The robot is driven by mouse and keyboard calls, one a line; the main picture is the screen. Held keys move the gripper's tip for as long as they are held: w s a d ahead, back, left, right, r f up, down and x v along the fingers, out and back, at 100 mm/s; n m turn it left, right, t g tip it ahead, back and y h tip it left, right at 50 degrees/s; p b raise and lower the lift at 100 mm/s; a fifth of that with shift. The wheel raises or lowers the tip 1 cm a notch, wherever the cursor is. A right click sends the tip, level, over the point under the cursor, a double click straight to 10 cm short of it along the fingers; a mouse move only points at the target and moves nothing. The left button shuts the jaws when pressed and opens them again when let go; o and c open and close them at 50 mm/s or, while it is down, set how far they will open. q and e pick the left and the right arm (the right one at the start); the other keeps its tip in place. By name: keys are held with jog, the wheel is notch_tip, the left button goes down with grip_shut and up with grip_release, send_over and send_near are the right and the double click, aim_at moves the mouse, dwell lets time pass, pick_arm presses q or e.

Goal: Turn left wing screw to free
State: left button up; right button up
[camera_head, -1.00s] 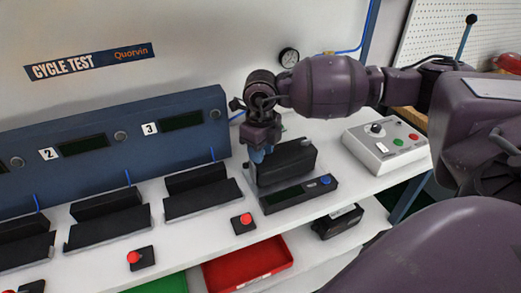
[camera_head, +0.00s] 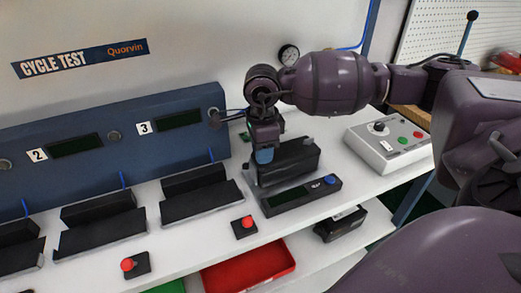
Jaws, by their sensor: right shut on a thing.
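A black device (camera_head: 296,165), the valve positioner, stands on the white bench right of the numbered stations. My right gripper (camera_head: 264,157) points down from above at the left end of its top. Its blue fingertips are shut on what is at that spot, the left wing screw, which the fingers hide. A small grey knob-like part (camera_head: 308,141), perhaps the right wing screw, shows at the right end of the device's top. My left gripper is not in view.
A low black unit with a blue button (camera_head: 330,181) lies in front of the device. A grey control box (camera_head: 388,142) stands to the right. Black cradles (camera_head: 200,192) and red buttons (camera_head: 246,222) are to the left. A red bin (camera_head: 250,270) sits below.

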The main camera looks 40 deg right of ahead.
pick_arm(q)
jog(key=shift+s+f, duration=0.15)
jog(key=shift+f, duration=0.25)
pick_arm(e)
jog(key=shift+n, duration=0.9)
jog(key=o, duration=0.9)
jog(key=shift+o, duration=0.2)
jog(key=shift+r, duration=0.15)
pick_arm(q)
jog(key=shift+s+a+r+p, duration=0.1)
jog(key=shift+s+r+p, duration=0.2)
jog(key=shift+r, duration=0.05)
pick_arm(e)
notch_tip(320, 180, up, 11)
jog(key=shift+f, duration=0.2)
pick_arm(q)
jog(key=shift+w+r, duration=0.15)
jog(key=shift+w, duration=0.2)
